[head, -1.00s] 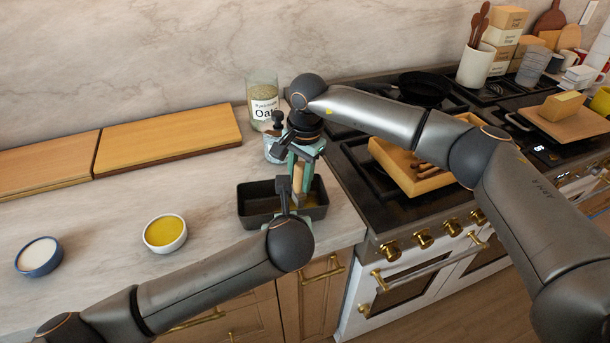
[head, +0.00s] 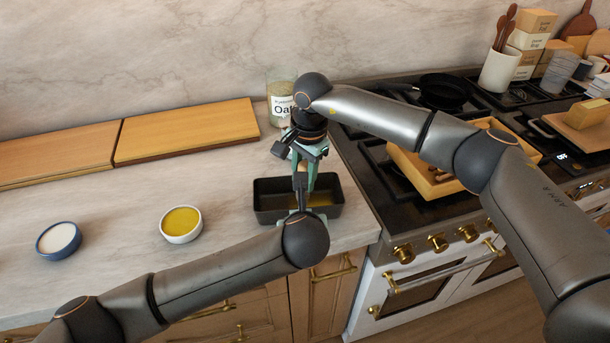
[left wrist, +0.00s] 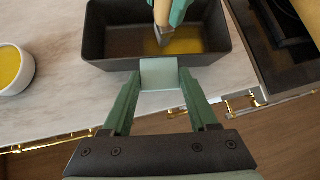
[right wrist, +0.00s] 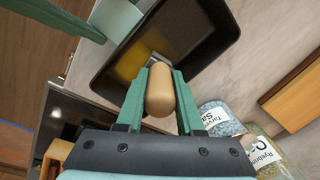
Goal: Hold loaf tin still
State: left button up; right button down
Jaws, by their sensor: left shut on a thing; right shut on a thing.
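The black loaf tin (head: 268,212) stands on the counter near its front edge; it also shows in the left wrist view (left wrist: 97,42). A yellow film (left wrist: 187,44) covers part of its floor. My right gripper (right wrist: 160,76) is shut on the wooden handle of a brush (right wrist: 161,94). The brush's lower end points down into the tin, over the yellow patch in the left wrist view. In the head view my grippers hide most of the brush.
A bowl of yellow liquid (head: 181,224) and a blue bowl of white stuff (head: 59,240) stand left of the tin. The stove (head: 365,185) is close on the right.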

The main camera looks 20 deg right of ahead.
jog(key=shift+w+a, duration=0.15)
jog(key=shift+a, duration=1.3)
jog(key=shift+r, duration=0.1)
jog(key=shift+w+a, duration=0.15)
jog(key=shift+a, duration=1.25)
jog(key=shift+w+a, duration=0.15)
jog(key=shift+a, duration=1.3)
jog(key=shift+s, duration=0.6)
